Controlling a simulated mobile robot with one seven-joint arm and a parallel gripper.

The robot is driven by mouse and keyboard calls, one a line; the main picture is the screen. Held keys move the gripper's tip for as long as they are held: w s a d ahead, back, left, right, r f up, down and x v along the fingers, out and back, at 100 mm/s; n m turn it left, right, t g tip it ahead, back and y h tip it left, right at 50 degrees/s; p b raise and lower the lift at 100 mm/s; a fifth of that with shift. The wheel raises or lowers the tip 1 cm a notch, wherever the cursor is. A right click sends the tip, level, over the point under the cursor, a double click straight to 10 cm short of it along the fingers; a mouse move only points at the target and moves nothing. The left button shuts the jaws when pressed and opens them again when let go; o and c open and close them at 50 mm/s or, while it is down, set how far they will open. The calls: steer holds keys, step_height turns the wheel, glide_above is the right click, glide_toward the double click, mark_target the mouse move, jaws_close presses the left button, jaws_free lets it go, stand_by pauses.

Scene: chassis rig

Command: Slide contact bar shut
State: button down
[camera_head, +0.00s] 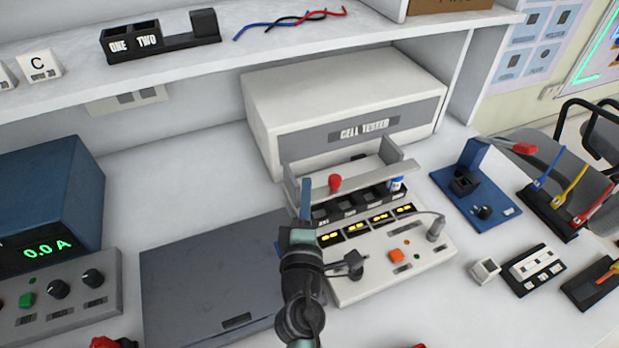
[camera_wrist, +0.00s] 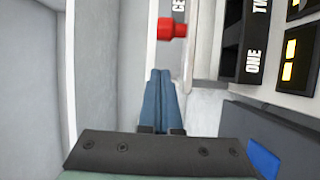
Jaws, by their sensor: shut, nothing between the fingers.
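The cell tester (camera_head: 340,100) is a large off-white box on the bench. A pale grey bar (camera_head: 352,172) with upright end pieces, seemingly the contact bar, spans its front, behind the dark row of labelled cell slots (camera_head: 365,202). A red knob (camera_head: 335,183) sits at the bar's front, and the knob also shows in the wrist view (camera_wrist: 172,27). My gripper (camera_head: 306,190) is at the bar's left end, left of the knob. In the wrist view its blue fingers (camera_wrist: 162,78) are shut together and empty, pointing toward the knob but apart from it. Whether they touch the bar is unclear.
The tester's control panel (camera_head: 395,258) has several lit displays and an orange button. A blue-and-white cell (camera_head: 397,184) stands in the rightmost slot. A grey flat case (camera_head: 215,275) lies left, a blue stand (camera_head: 475,195) right. A shelf (camera_head: 200,55) overhangs behind.

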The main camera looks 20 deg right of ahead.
steer(key=v, duration=0.5)
steer(key=shift+s+a+b, duration=0.15)
steer(key=shift+s+b, duration=0.2)
steer(key=shift+s, duration=0.05)
